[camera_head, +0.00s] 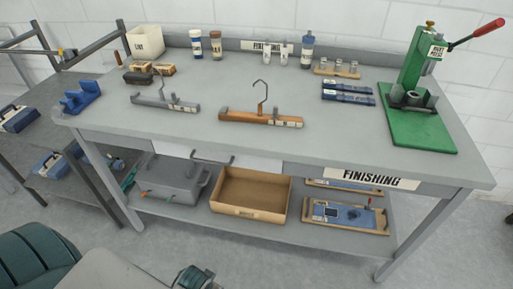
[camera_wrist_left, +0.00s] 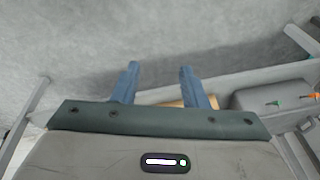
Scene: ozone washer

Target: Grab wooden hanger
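The wooden hanger (camera_head: 262,118) lies on the grey workbench top, near the middle of its front half. It has an orange-brown bar, a dark metal hook pointing to the back, and light labels on the bar. A similar grey hanger (camera_head: 165,103) lies to its left, apart from it. In the left wrist view my left gripper (camera_wrist_left: 158,82) has its two blue fingers spread apart with nothing between them. It faces the floor and lower shelf, away from the hanger. Parts of my arm show at the lower left of the head view. My right gripper is not in view.
A green press (camera_head: 418,125) stands at the bench's right end. The lower shelf holds a brown tray (camera_head: 250,212) and a grey box (camera_head: 170,180). Bench space right of the hanger is clear.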

